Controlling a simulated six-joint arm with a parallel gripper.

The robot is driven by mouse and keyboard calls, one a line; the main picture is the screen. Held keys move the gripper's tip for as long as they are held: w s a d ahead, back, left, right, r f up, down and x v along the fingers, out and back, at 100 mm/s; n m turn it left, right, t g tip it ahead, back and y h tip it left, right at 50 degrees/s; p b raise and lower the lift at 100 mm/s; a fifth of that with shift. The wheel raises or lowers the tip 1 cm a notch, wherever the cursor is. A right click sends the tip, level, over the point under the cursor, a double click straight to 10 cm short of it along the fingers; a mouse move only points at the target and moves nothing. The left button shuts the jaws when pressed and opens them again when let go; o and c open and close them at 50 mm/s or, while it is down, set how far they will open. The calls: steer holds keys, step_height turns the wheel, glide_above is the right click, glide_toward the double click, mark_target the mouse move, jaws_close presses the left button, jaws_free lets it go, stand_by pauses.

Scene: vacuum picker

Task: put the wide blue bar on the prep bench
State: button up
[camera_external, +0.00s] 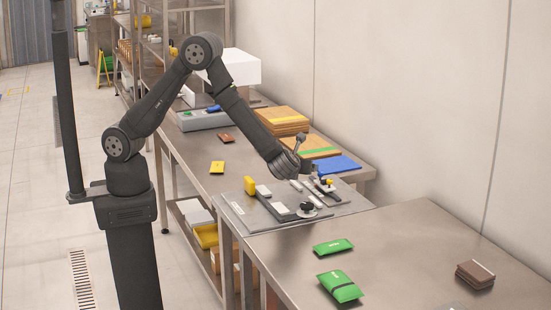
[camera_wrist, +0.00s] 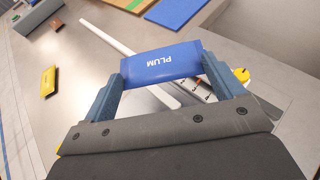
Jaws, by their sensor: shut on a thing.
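My gripper (camera_wrist: 163,74) is shut on a blue bar (camera_wrist: 158,60) with white PLUM lettering. In the wrist view its two blue-grey fingers press the bar's short ends. In the external view my gripper (camera_external: 298,170) points down over the grey metal plate with fittings. The bar is hidden or too small to make out there. Which steel surface is the prep bench, the near bench (camera_external: 420,240) or the farther bench (camera_external: 203,153), I cannot tell.
The plate (camera_external: 258,222) carries rails, a yellow block (camera_external: 250,186) and black knobs. A blue sheet (camera_external: 337,165) and stacked brown boards (camera_external: 282,117) lie behind. Green packets (camera_external: 333,246) and brown packets (camera_external: 475,274) lie on the near bench, with free room between.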

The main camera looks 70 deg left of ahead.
steer(key=w+d+r+m+t+h, duration=0.15)
steer(key=d+m+h, duration=0.25)
steer(key=d, duration=0.5)
steer(key=w+d+m+t+h, duration=0.2)
steer(key=d+m+t+h, duration=0.1)
steer(key=d, duration=0.7)
steer(key=s+d+r+m+h, duration=0.15)
steer(key=d+m+h, duration=0.25)
steer(key=d, duration=0.6)
steer(key=s+d+r+m+h, duration=0.1)
steer(key=s+d+m+h, duration=0.3)
steer(key=d, duration=0.6)
glide_above(383, 235)
steer(key=shift+n+g, duration=0.4)
steer(key=shift+g, duration=0.05)
step_height(383, 235, down, 7)
steer(key=shift+s+f, duration=0.15)
steer(key=shift+f, duration=0.05)
step_height(383, 235, down, 4)
steer(key=shift+f, duration=0.1)
